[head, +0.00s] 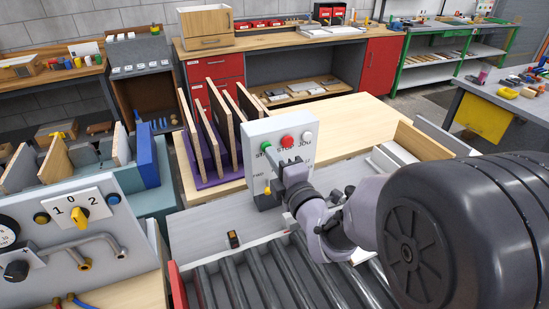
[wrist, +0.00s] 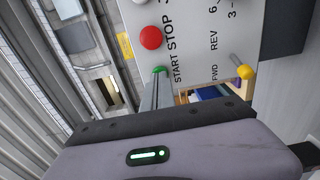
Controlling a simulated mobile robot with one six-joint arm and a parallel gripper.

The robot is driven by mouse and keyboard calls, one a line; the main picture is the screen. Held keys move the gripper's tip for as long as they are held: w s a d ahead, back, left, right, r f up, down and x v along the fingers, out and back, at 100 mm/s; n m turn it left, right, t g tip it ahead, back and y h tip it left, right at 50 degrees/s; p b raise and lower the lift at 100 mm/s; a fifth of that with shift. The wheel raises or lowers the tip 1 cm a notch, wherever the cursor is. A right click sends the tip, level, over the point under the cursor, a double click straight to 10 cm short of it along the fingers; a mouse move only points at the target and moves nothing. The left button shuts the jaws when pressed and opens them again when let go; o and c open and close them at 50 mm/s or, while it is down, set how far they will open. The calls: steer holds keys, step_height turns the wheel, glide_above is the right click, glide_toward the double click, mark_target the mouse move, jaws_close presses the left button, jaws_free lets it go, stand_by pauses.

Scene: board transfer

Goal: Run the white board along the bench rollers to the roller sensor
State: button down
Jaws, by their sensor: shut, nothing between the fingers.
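A grey control box (head: 255,134) stands behind the bench rollers (head: 255,280). It carries a green START button (head: 265,148), a red STOP button (head: 287,141) and a white JOG button (head: 307,136). My gripper (head: 272,158) is shut and empty, its tips at the green button. In the wrist view the fingertips (wrist: 158,76) meet or nearly meet the green button (wrist: 160,69); contact is unclear. A pale flat piece (head: 392,158), possibly the white board, lies at the rollers' far right, partly hidden by my arm. A small black block with an orange face (head: 233,239), possibly the roller sensor, sits beside the rollers.
A yellow-tipped lever (wrist: 245,71) is on the box by FWD and REV. Upright boards stand in a purple rack (head: 218,178) behind it. A panel with a yellow knob (head: 79,217) and bent pipes is at left. The grey strip left of the box is mostly clear.

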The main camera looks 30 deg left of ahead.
steer(key=shift+w+a, duration=0.35)
steer(key=shift+a, duration=0.1)
steer(key=b+v, duration=0.3)
steer(key=v, duration=0.1)
stand_by(2.8)
